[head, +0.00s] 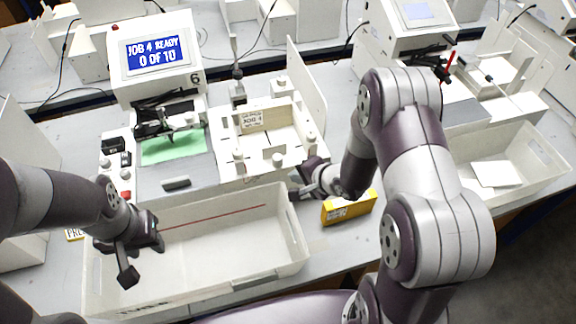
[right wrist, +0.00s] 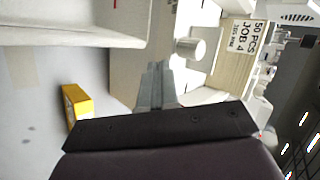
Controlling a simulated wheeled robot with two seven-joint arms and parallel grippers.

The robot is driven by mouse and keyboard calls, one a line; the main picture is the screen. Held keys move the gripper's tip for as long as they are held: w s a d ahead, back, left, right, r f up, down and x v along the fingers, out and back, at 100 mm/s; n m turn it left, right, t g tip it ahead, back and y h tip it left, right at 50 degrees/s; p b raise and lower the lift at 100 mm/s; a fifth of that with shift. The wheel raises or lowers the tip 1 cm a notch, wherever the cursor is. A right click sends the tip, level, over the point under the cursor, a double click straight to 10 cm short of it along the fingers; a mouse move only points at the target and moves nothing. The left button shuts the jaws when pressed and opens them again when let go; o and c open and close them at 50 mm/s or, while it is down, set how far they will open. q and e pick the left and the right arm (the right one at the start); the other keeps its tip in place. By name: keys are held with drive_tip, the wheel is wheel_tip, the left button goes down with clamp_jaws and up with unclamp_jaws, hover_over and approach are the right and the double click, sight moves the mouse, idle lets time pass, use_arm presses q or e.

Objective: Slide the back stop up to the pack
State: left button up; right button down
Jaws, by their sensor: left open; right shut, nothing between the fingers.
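The pack (head: 262,119) is a tan block with a white label inside the white feeder tray (head: 228,146). In the right wrist view the pack's label (right wrist: 247,38) reads 50 PCS, JOB 4. Several white knobs stand around the feeder; one knob (right wrist: 190,48) shows close by in the right wrist view. I cannot tell for sure which part is the back stop. My right gripper (head: 299,190) is shut and empty, low at the feeder's front right corner; its fingers (right wrist: 155,85) point towards the feeder. My left gripper (head: 140,260) is open and empty above the white bin.
The white bin (head: 296,238) with a red line inside stands in front of the feeder. A yellow box (head: 347,207) lies right of it, near my right arm. The plotter screen (head: 153,53) reads JOB 4 READY, 0 OF 10. A green sheet (head: 172,146) lies below it.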

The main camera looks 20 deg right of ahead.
sight(282, 164)
drive_tip(key=shift+w+a+p, duration=0.3)
drive_tip(key=shift+w+a, duration=0.15)
drive_tip(key=shift+w, duration=0.45)
drive_tip(key=shift+w+a+p, duration=0.25)
drive_tip(key=shift+w+a, duration=0.2)
drive_tip(key=shift+w, duration=0.4)
drive_tip(key=shift+w+r, duration=0.1)
drive_tip(key=shift+w, duration=0.2)
drive_tip(key=w+p, duration=0.3)
drive_tip(key=w, duration=0.7)
drive_tip(key=shift+w+a+p, duration=0.1)
drive_tip(key=shift+a+p, duration=0.1)
drive_tip(key=shift+p, duration=0.15)
drive_tip(key=shift+w, duration=0.2)
